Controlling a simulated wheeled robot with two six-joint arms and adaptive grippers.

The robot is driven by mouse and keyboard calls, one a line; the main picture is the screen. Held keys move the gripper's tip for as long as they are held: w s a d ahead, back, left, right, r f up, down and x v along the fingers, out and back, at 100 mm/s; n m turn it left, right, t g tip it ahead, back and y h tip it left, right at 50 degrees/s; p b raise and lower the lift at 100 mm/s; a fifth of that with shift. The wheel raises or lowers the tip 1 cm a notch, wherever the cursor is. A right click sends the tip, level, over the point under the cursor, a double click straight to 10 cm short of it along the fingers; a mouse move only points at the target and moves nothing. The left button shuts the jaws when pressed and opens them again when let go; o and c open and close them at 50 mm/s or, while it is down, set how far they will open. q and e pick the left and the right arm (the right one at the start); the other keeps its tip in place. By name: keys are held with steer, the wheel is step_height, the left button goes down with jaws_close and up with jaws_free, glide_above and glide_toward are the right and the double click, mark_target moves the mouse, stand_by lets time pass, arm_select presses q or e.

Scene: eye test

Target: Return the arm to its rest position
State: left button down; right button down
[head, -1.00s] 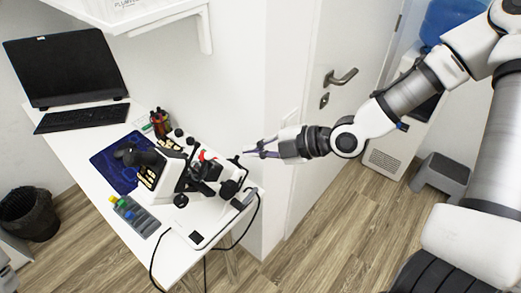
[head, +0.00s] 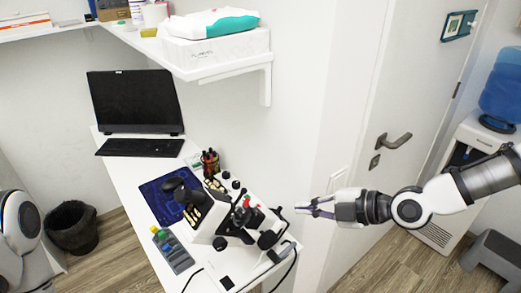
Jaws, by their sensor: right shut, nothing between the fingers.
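My right arm (head: 450,198) comes in from the right in the head view. Its gripper (head: 308,208) points left, with the fingers shut and nothing between them. The gripper is in the air in front of the wall corner, to the right of the white desk device (head: 215,212) and apart from it. At the left edge a white and dark rounded part of mine (head: 20,225) shows, but no left gripper is seen.
A shelf (head: 215,68) hangs above. A door (head: 400,90), water cooler (head: 459,155), stool (head: 493,262) and bin (head: 73,227) stand around.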

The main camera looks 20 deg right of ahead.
steer(key=s+f+m+g+h+b, duration=0.1)
steer(key=s+f+m+g+h, duration=0.2)
steer(key=s+f+m, duration=0.3)
steer(key=s+f+m+g+h, duration=0.3)
steer(key=s+f+m, duration=0.4)
steer(key=f, duration=0.9)
steer(key=s+f+m+g+h+b, duration=0.1)
steer(key=s+f+m+g+h, duration=0.1)
steer(key=s+f+m, duration=0.5)
step_height(320, 180, down, 5)
steer(key=shift+s+d+f+m+g+h+b, duration=0.15)
steer(key=shift+d+m+g+h+b, duration=0.2)
steer(key=shift+m+g, duration=0.3)
